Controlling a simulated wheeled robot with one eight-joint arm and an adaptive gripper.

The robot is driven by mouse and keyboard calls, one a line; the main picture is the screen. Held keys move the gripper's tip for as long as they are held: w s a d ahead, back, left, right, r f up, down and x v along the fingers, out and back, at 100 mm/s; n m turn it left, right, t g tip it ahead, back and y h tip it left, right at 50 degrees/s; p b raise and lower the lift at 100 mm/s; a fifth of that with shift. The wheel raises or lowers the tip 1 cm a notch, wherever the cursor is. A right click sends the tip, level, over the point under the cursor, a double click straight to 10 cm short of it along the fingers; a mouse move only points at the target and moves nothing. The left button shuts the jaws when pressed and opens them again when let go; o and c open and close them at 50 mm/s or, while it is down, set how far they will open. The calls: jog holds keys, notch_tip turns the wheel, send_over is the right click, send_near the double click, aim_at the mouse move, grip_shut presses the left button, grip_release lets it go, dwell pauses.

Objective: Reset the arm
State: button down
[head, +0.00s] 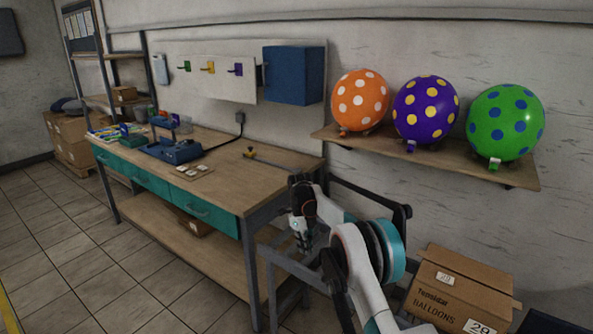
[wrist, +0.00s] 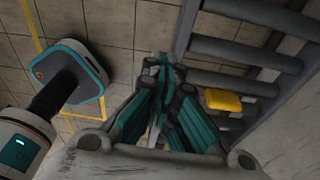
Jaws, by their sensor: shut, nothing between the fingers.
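My gripper (head: 302,240) hangs downward at the end of my folded white and teal arm, in front of the right end of the workbench. In the wrist view the gripper (wrist: 158,128) points toward the tiled floor. Its teal-padded fingers are together with nothing between them. My arm covers part of the metal frame behind it in the head view.
The workbench (head: 240,170) with teal drawers stands left of my gripper. Orange (head: 360,100), purple (head: 425,110) and green (head: 504,122) dotted balloons sit on a wall shelf (head: 450,168). A cardboard box (head: 440,285) stands at right. Floor (head: 60,240) at left is clear.

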jog(key=s+d+r+n+t, duration=0.1)
jog(key=s+d+r+n, duration=0.2)
jog(key=r, duration=0.7)
jog(key=s+d+r+n+t, duration=0.1)
jog(key=s+d+r+n, duration=0.2)
jog(key=r, duration=0.6)
jog(key=s+d+r+n+t+y, duration=0.15)
jog(key=s+d+r+n, duration=0.25)
jog(key=s+r+n, duration=0.55)
jog(key=s+d+r+n+t, duration=0.1)
jog(key=s+d+r+n, duration=0.1)
jog(key=s, duration=0.7)
jog(key=s+d+r+n+t, duration=0.1)
jog(key=s+r+t, duration=0.1)
jog(key=s, duration=0.6)
jog(key=s+d+f+n+t, duration=0.1)
jog(key=s+f+n, duration=0.2)
jog(key=s, duration=0.5)
jog(key=s+d+f+n+t, duration=0.1)
jog(key=s+f+n, duration=0.2)
jog(key=s, duration=0.5)
jog(key=shift+s+d+f+n, duration=0.15)
jog(key=shift+d+f+n, duration=0.2)
jog(key=shift+n, duration=0.3)
jog(key=shift+h, duration=0.25)
